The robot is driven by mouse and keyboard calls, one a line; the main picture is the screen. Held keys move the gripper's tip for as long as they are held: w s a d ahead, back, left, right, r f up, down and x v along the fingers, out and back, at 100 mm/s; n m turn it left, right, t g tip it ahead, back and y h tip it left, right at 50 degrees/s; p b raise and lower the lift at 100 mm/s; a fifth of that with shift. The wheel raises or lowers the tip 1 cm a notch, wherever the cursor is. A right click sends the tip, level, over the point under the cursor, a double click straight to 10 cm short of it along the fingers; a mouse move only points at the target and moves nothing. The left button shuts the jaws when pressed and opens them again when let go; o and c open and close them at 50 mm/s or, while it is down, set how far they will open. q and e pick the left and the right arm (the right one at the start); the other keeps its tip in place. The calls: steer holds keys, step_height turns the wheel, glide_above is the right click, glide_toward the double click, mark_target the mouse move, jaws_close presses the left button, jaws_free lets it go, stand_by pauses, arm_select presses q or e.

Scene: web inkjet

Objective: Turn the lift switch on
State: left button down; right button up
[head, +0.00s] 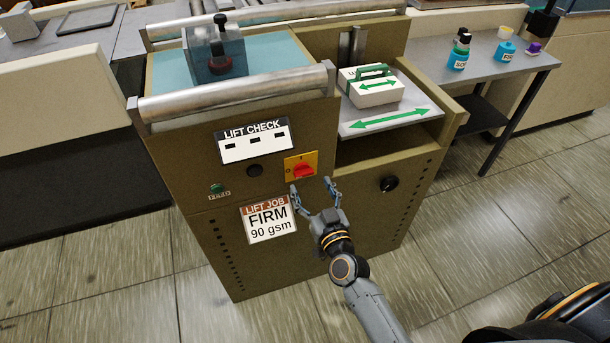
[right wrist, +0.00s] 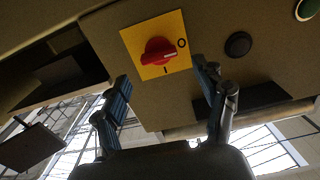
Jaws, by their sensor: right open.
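The lift switch (head: 303,170) is a red rotary knob on a yellow plate, on the front of an olive machine cabinet. In the right wrist view the knob (right wrist: 158,52) lies sideways, with its white mark toward the O; the I is at the plate's lower edge there. My right gripper (head: 311,184) is open and empty just in front of and below the switch. In the right wrist view its fingers (right wrist: 163,75) are spread to either side of the knob, apart from it. My left gripper is not in view.
A LIFT CHECK panel (head: 254,143), a black round button (head: 255,171), a small green button (head: 217,188) and a LIFT JOB card (head: 268,219) are near the switch. A black knob (head: 389,184) is to the right. A white block (head: 370,88) sits on the shelf above.

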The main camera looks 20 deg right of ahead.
mark_target(305, 175)
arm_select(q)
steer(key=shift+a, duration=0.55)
arm_select(e)
steer(key=shift+w, duration=2.3)
steer(key=c, duration=1.2)
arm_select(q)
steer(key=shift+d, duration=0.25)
arm_select(e)
steer(key=shift+o, duration=0.2)
